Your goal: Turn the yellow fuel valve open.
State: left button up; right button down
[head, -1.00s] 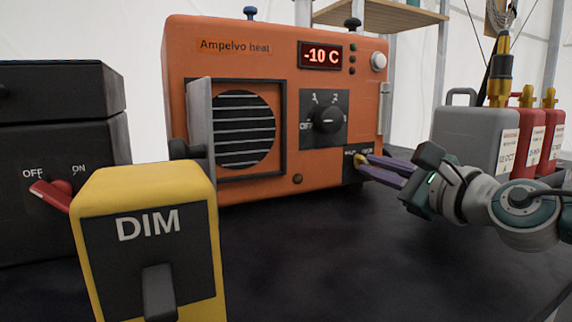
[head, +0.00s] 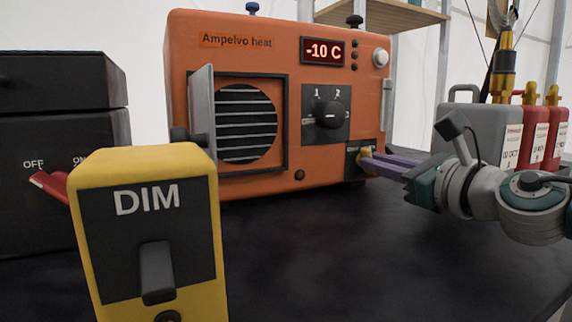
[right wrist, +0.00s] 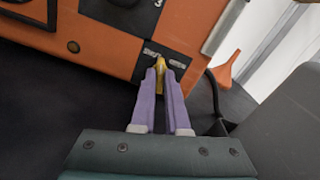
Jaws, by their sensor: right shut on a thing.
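The yellow fuel valve (head: 366,158) is a small knob on a black plate at the lower right of the orange heater (head: 300,176). It also shows in the right wrist view (right wrist: 160,70), with labels beside it that are too blurred to read. My right gripper (head: 374,162) reaches in from the right, and its purple fingers are shut on the valve. In the right wrist view the fingertips (right wrist: 160,76) sit on both sides of the yellow handle and hide part of it. My left gripper is not in view.
The heater display (head: 323,51) reads -10 C, and a black dial (head: 328,115) sits left of the valve. A yellow DIM box (head: 190,220) and a black box with a red switch (head: 50,186) stand at left. A grey can (head: 470,130) and red cans (head: 530,135) stand at right.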

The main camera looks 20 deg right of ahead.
jog(key=m, duration=0.2)
jog(key=shift+m, duration=0.4)
jog(key=m, duration=0.3)
jog(key=shift+m, duration=0.3)
jog(key=m, duration=0.6)
jog(key=shift+d, duration=0.15)
jog(key=c, duration=0.9)
grip_release()
